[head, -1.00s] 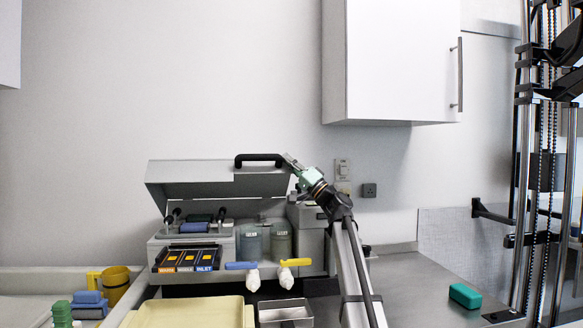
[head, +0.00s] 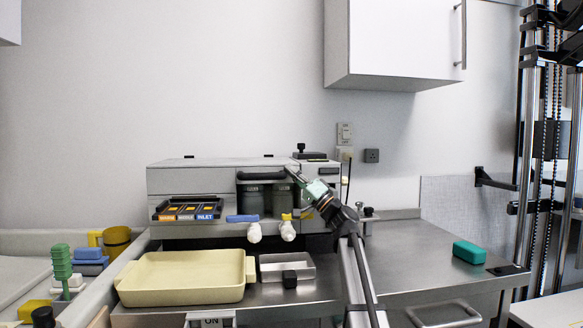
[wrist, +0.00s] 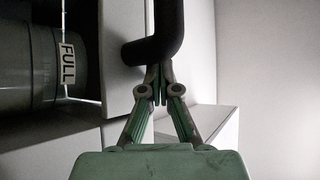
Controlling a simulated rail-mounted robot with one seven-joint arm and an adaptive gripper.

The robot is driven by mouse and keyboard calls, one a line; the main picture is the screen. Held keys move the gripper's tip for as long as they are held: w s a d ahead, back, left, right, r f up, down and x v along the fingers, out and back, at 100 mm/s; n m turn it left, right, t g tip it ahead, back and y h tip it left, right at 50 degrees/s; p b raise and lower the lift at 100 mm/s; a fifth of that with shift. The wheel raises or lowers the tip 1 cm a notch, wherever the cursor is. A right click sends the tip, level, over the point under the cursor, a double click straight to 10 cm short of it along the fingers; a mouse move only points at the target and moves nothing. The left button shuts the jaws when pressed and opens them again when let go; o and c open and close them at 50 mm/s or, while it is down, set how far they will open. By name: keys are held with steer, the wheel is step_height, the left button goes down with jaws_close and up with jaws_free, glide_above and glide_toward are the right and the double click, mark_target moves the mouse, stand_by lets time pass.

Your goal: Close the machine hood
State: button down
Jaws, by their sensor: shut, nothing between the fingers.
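The machine hood (head: 190,180) is a grey lid on the machine against the back wall. In the head view it lies down flat and level over the machine body. Its black bar handle (head: 262,176) is on the front face near the right end. The handle also shows large in the wrist view (wrist: 168,35). My gripper (head: 292,170) is at the right end of the handle. In the wrist view my gripper (wrist: 156,72) is shut, with its fingertips close below the handle's bend. I cannot tell whether they touch it.
Below the hood are a labelled tray (head: 187,208), dark canisters (head: 265,201), and blue (head: 242,218) and yellow (head: 287,217) levers. A cream tray (head: 185,279) and small metal tray (head: 300,270) stand in front. A green block (head: 467,252) lies right. The right counter is mostly clear.

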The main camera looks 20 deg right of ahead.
steer(key=v, duration=1.2)
steer(key=shift+s+r, duration=0.1)
steer(key=shift+r, duration=0.05)
